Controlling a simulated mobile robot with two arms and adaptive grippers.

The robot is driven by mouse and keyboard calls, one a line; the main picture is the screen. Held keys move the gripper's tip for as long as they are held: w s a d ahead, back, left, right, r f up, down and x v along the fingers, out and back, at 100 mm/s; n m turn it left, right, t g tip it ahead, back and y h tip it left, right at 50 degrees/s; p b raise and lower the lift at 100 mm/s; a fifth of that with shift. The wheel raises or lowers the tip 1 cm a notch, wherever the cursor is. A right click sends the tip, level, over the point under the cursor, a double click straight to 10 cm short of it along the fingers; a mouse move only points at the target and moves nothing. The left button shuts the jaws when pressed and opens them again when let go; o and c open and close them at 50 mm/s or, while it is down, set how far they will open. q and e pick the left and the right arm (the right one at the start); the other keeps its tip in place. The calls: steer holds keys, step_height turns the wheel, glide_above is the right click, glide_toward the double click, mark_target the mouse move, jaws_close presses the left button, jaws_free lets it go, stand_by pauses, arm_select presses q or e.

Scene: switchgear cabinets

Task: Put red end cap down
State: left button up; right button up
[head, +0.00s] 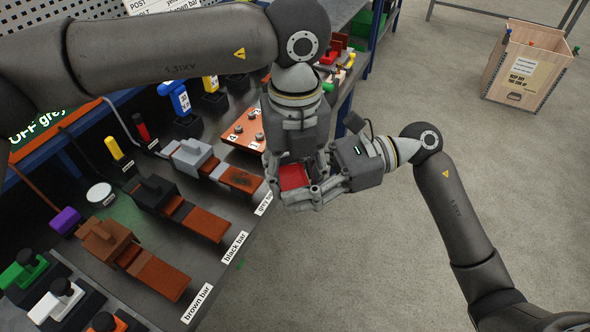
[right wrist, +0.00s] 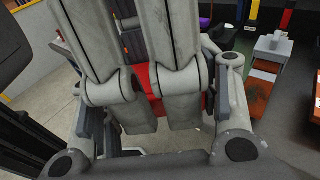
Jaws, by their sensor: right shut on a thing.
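The red end cap (head: 293,177) is held up between my two grippers, in front of the bench edge. My right gripper (head: 318,190) comes in from the right and is shut on the cap. My left gripper (head: 296,172) reaches down from above, with its fingers right at the cap. Whether the left fingers grip it is hidden. In the right wrist view grey fingers cover most of the red end cap (right wrist: 154,80), and only red strips show between and beside them.
The bench (head: 150,215) carries bar clamps in brown, black and grey with copper bars, a copper plate (head: 246,130) with bolts, and coloured handles. A wooden crate (head: 524,65) stands on the floor at the back right. The floor right of the bench is clear.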

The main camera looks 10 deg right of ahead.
arm_select(q)
steer(key=c, duration=0.5)
steer(key=shift+o, duration=0.2)
arm_select(e)
steer(key=o, duration=1)
steer(key=shift+o, duration=1)
steer(key=shift+d, duration=0.1)
